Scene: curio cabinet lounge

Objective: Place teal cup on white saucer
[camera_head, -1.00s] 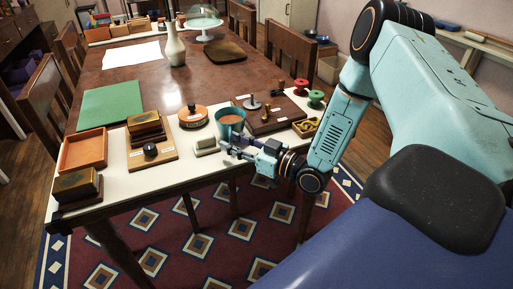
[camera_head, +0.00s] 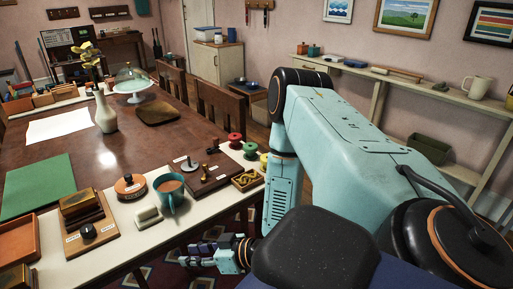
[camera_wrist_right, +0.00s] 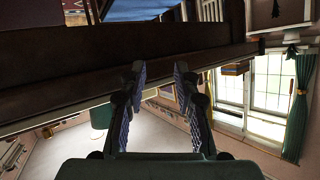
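The teal cup (camera_head: 176,203) stands upright near the table's front edge in the head view, with something brown inside. My right gripper (camera_head: 190,255) is below and in front of the cup, apart from it, beyond the table's front edge. In the right wrist view, my right gripper's two fingers (camera_wrist_right: 160,72) stand apart with nothing between them; a dark wooden beam or edge lies behind them. I cannot make out a white saucer in either view. My left gripper is not in view.
A stamp board (camera_head: 205,178) lies right of the cup. A cream mug (camera_head: 477,88) stands on the wall shelf (camera_head: 410,82). A wooden chair (camera_head: 221,110) stands beyond the table.

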